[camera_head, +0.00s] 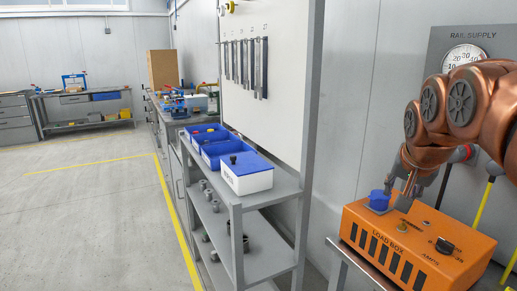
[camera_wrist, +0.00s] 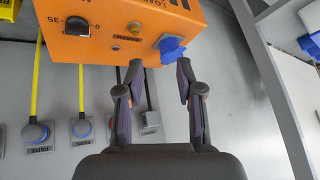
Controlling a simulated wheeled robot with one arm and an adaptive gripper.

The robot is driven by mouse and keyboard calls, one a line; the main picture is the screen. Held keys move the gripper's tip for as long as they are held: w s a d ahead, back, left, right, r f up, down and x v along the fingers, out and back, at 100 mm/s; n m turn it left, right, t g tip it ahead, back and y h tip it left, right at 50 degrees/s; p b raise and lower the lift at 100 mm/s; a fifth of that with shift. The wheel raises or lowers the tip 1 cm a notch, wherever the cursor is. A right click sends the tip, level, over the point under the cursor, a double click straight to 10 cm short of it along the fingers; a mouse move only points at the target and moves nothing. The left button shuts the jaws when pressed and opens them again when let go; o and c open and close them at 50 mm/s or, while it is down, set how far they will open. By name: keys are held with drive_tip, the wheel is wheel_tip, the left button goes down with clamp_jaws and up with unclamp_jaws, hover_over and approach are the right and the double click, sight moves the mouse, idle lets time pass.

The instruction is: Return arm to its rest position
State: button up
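My arm (camera_head: 462,105), copper-coloured, reaches in from the right in the head view. My gripper (camera_head: 398,191) hangs over the orange load box, close to the blue knob-like piece (camera_head: 379,200) on its top. In the wrist view my gripper (camera_wrist: 160,70) is open, its two dark fingers apart with nothing between them. The blue piece (camera_wrist: 172,48) sits on a light square plate just beyond the fingertips, nearer the right finger. From these views I cannot tell whether a finger touches it.
The orange load box (camera_head: 372,250) has a black dial (camera_head: 445,246). Behind it stand a grey panel with a gauge (camera_head: 463,56) and yellow cables (camera_head: 483,205). A grey shelf (camera_head: 268,199) with blue-and-white bins (camera_head: 246,181) stands left. Floor (camera_head: 90,215) farther left is clear.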

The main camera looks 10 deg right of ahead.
drive_tip(key=s+a+f+n+g+y, duration=0.2)
drive_tip(key=s+a+f+n+g, duration=0.2)
drive_tip(key=s+a+f, duration=0.65)
drive_tip(key=s+a+f+n+g, duration=0.2)
drive_tip(key=s+a+f, duration=0.2)
drive_tip(key=s+f, duration=0.35)
drive_tip(key=s+a+f+n+g, duration=0.25)
drive_tip(key=s+f, duration=0.35)
drive_tip(key=s, duration=0.3)
drive_tip(key=s+d+p+v, duration=0.1)
drive_tip(key=s+p+v, duration=0.2)
drive_tip(key=p+v, duration=1)
drive_tip(key=shift+w+a+r+t+y, duration=0.25)
drive_tip(key=shift+a+r+t+y, duration=0.15)
drive_tip(key=shift+a+r, duration=0.1)
drive_tip(key=shift+d+f+m, duration=0.1)
drive_tip(key=shift+m, duration=0.15)
